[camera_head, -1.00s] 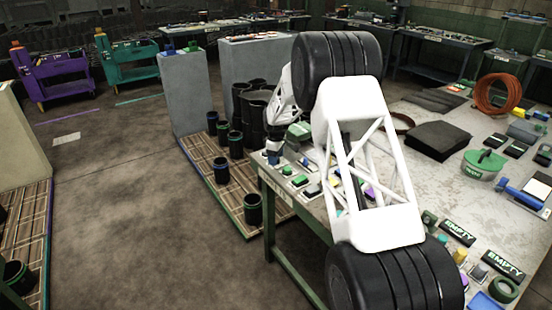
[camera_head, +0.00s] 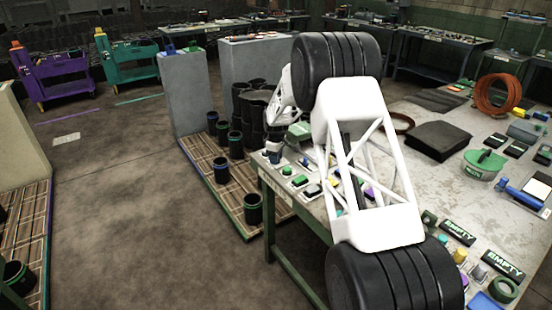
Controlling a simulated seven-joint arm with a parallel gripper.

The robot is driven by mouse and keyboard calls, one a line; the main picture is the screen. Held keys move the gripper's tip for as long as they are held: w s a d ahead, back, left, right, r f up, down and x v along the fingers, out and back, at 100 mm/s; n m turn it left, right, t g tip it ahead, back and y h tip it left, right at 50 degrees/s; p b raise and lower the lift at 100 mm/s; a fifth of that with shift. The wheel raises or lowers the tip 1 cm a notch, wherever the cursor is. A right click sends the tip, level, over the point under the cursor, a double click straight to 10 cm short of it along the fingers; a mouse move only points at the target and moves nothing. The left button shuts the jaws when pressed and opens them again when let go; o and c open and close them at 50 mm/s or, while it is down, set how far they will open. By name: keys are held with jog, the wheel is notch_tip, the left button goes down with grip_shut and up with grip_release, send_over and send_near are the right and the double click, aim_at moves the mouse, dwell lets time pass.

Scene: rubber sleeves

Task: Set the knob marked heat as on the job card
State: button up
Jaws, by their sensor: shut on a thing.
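My gripper (camera_head: 274,156) is small and dark at the far left corner of the near table, low over the tabletop. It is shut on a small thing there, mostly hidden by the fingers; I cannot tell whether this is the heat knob. Several small coloured controls, among them a green one (camera_head: 287,171), sit in a row along the table's left edge beside the gripper. Their markings are too small to read. My white arm covers part of this row. I cannot make out the job card.
Black cups (camera_head: 253,209) stand on a slatted floor platform at left. Grey blocks (camera_head: 187,92) rise behind.

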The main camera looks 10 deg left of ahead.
jog(key=shift+m, duration=0.3)
jog(key=m, duration=1)
jog(key=shift+m, duration=0.4)
jog(key=o, duration=0.9)
jog(key=shift+r, duration=0.15)
jog(key=shift+r, duration=3.75)
jog(key=shift+r, duration=0.1)
